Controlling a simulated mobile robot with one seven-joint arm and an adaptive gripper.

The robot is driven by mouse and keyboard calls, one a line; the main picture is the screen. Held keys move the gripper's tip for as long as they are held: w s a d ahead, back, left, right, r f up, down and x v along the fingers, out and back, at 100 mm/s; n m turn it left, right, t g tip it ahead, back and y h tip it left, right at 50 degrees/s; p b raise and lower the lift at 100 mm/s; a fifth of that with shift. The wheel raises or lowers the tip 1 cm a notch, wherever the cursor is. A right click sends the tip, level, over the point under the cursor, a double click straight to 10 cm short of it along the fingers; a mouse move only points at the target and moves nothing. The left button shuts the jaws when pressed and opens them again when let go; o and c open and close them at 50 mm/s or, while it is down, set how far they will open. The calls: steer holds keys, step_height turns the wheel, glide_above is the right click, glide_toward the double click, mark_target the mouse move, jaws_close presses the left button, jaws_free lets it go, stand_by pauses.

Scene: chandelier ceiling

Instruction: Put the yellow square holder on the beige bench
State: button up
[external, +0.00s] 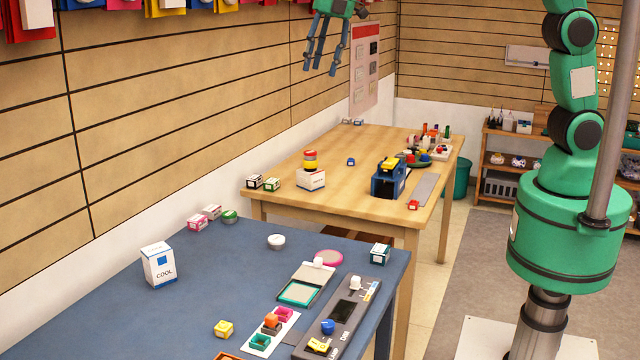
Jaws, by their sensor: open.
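A small yellow square piece (223,329), which looks like the yellow square holder, sits on the blue table near the bottom of the external view. Its inside is too small to make out. The beige bench (290,215) is the light wooden table behind the blue one. My gripper (322,62) hangs high at the top centre, in front of the slatted wall in the picture. Its dark fingers point down, spread apart and empty. It is well above both tables and away from the yellow piece.
The blue table (110,300) also holds a white tray (262,350) of coloured square holders, a grey device (343,318) and a white COOL box (158,264). The bench carries a blue machine (383,184), a white box (311,180) and small items. Bare wood lies between them.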

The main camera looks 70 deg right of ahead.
steer(key=w+a+f+n, duration=0.2)
steer(key=w+a+f, duration=0.1)
steer(key=a, duration=0.3)
steer(key=w+a+f+n, duration=0.2)
steer(key=w+a+f, duration=0.1)
steer(key=a+f, duration=0.15)
steer(key=n+g+h, duration=0.1)
steer(key=n+g, duration=0.2)
steer(key=n, duration=1.1)
glide_above(222, 320)
step_height(222, 320, down, 31)
steer(key=shift+s+r, duration=0.1)
steer(key=shift+r, duration=0.1)
steer(key=shift+f+b, duration=0.45)
steer(key=shift+f, duration=3.85)
steer(key=shift+d+f, duration=0.1)
steer(key=shift+f+b, duration=0.3)
steer(key=shift+f, duration=2.15)
